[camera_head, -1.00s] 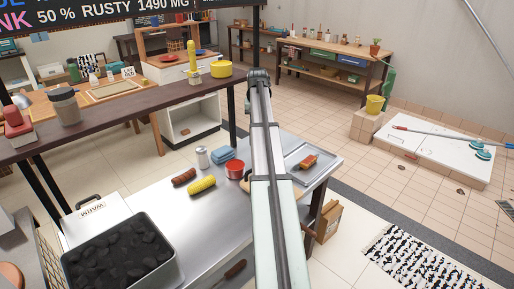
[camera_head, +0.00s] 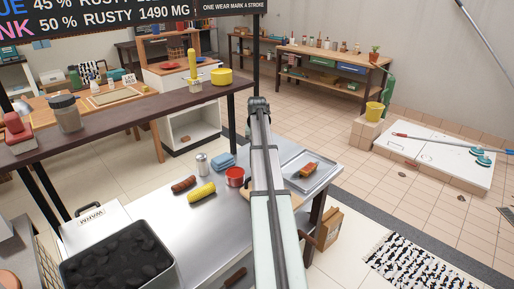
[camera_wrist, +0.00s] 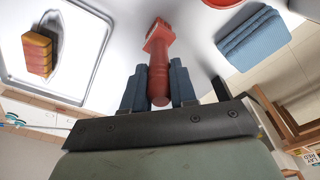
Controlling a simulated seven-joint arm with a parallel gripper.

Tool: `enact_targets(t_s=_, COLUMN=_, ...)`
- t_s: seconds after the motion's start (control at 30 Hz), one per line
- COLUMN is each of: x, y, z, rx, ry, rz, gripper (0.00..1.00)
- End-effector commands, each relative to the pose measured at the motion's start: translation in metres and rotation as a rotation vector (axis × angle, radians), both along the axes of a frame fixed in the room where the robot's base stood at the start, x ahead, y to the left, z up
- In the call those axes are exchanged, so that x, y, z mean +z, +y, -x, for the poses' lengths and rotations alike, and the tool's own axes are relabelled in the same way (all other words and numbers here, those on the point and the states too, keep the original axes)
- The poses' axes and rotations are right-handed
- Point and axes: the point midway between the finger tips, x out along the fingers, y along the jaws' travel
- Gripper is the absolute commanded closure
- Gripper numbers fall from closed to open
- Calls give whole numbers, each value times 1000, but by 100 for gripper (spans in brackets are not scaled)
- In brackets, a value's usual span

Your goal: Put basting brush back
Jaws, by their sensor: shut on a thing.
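The basting brush (camera_wrist: 158,62) is red and shows in the wrist view, with its round handle toward me and its wider, squarish end away from me. My gripper (camera_wrist: 159,88) is shut on the handle, with blue-grey fingers on both sides. A steel surface fills the background behind the brush, and I cannot tell how far apart they are. In the head view my arm hides the gripper and the brush.
The steel table holds a red tin (camera_head: 235,177), folded blue cloth (camera_head: 223,161), shaker (camera_head: 202,164), sausage (camera_head: 184,184), corn (camera_head: 202,193) and a metal tray (camera_head: 325,172) with a red-yellow piece (camera_head: 308,169). A coal box (camera_head: 172,271) stands at front left. A dark shelf (camera_head: 110,118) runs behind.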

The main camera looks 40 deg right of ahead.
Motion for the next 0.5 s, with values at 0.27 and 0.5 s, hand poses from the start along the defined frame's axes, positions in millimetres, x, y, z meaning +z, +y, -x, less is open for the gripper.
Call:
enact_targets(t_s=0.27, x=-2, y=0, z=0, rx=0, ry=0, rz=0, gripper=56)
enact_targets(t_s=0.5, x=-2, y=0, z=0, rx=0, ry=0, rz=0, gripper=48)
